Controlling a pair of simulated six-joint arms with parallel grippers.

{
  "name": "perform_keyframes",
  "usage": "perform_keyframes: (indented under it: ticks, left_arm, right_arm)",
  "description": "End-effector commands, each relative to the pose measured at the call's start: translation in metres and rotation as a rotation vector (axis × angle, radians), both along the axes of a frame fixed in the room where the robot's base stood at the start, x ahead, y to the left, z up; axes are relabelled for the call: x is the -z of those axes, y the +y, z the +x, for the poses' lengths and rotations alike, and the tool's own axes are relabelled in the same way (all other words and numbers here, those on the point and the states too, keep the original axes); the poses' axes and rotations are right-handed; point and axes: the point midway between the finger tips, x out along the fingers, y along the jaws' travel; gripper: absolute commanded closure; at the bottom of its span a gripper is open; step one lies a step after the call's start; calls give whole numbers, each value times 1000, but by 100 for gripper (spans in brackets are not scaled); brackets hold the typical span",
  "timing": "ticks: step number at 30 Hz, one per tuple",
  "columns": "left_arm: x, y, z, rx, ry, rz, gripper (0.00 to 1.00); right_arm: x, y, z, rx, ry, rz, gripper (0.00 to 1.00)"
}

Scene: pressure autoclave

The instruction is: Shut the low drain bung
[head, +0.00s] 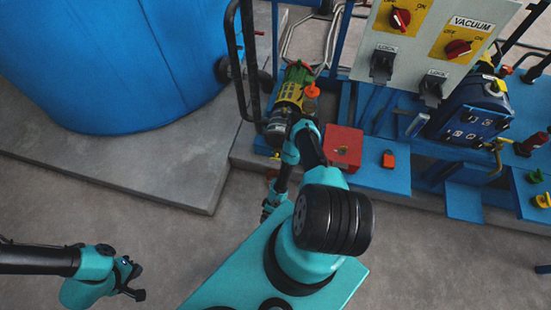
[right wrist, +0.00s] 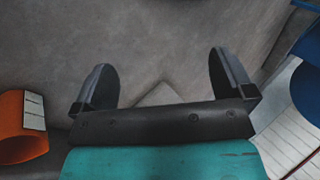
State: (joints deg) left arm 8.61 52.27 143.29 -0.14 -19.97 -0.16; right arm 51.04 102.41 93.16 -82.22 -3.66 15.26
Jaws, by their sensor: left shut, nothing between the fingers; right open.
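I cannot make out the low drain bung for certain in either view. My left gripper (head: 134,281) is shut and empty over bare floor at the lower left of the head view, well away from the machine. My right gripper (right wrist: 163,88) is open in the right wrist view, with nothing between its fingers and grey floor or concrete beyond them. In the head view my right arm reaches to the machine's low front left edge and hides part of that area. An orange part (right wrist: 22,128) with a marked white strip is left of the right gripper.
The blue tank (head: 125,60) stands on a concrete slab (head: 150,165) at the left. A green-and-yellow valve body (head: 290,95) stands above my right arm. The front floor is clear.

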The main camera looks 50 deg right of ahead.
Motion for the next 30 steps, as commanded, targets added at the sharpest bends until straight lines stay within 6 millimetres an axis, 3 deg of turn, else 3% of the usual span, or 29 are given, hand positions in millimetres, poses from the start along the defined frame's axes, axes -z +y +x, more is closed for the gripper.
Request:
perform_keyframes:
  ticks: [7,14,23,30]
  left_arm:
    - [0,0,0,0,0,0,100]
    - [0,0,0,0,0,0,100]
    - [0,0,0,0,0,0,100]
    - [0,0,0,0,0,0,100]
  right_arm:
    - [13,-22,-25,-540,33,-152,0]
    - [16,-60,-20,-1016,56,-341,0]
    - [-2,-106,30,-1571,96,-674,0]
    - [-41,-118,89,-1922,161,-1026,0]
